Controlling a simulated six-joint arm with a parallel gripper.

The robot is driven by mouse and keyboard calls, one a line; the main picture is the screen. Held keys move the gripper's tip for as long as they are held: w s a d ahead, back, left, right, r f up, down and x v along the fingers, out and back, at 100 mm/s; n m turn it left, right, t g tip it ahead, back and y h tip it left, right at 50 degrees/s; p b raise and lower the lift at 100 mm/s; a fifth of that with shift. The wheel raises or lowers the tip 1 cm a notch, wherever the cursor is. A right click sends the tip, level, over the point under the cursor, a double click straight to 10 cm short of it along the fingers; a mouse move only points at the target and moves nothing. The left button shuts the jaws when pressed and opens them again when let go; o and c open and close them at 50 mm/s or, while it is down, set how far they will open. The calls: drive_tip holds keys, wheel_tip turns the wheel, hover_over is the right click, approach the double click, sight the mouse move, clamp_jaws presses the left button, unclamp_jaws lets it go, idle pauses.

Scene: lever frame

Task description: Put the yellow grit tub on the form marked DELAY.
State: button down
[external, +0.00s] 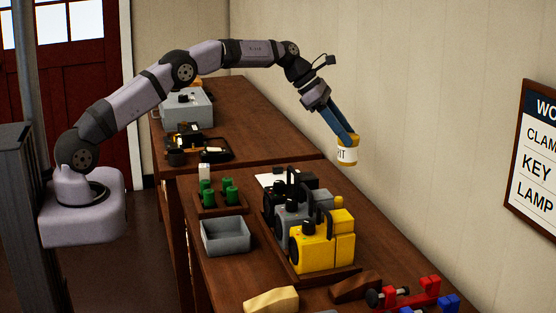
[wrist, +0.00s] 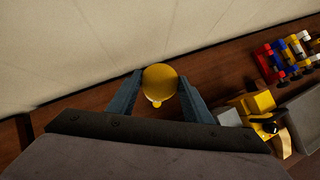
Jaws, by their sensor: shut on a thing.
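The yellow grit tub (external: 347,154) has a white label, with the letters "IT" showing. My gripper (external: 345,138) is shut on it and holds it in the air, above the back part of the bench near the wall. In the wrist view, the tub's round yellow end (wrist: 160,77) sits between the two blue fingers of my gripper (wrist: 159,88). A white sheet (external: 267,181) lies on the bench behind the lever machines and is partly hidden by them. I cannot read any mark on it, and no DELAY marking is legible.
Black, grey and yellow lever machines (external: 325,247) stand in a row below and left of the tub. A grey tray (external: 226,236) and green cylinders (external: 229,190) are farther left. Red and blue parts (external: 425,292) lie at the front right. The wall (external: 420,110) is close behind.

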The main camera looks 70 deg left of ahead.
drive_tip(key=s+a+f+n+y, duration=0.1)
drive_tip(key=s+a+n, duration=0.1)
drive_tip(key=a, duration=0.5)
drive_tip(key=s+a+f+n+y, duration=0.2)
drive_tip(key=s+a+n, duration=0.1)
drive_tip(key=a, duration=0.4)
drive_tip(key=s+a+f+n+y+p, duration=0.1)
drive_tip(key=s+a+n+y, duration=0.1)
drive_tip(key=s+a, duration=0.3)
drive_tip(key=shift+a+f+n+t, duration=0.3)
drive_tip(key=shift+a+n+t, duration=0.1)
drive_tip(key=shift+a, duration=0.7)
drive_tip(key=shift+f, duration=0.1)
drive_tip(key=shift+f, duration=4.9)
drive_tip(key=shift+f, duration=0.1)
drive_tip(key=shift+f, duration=0.1)
drive_tip(key=c, duration=0.9)
unclamp_jaws()
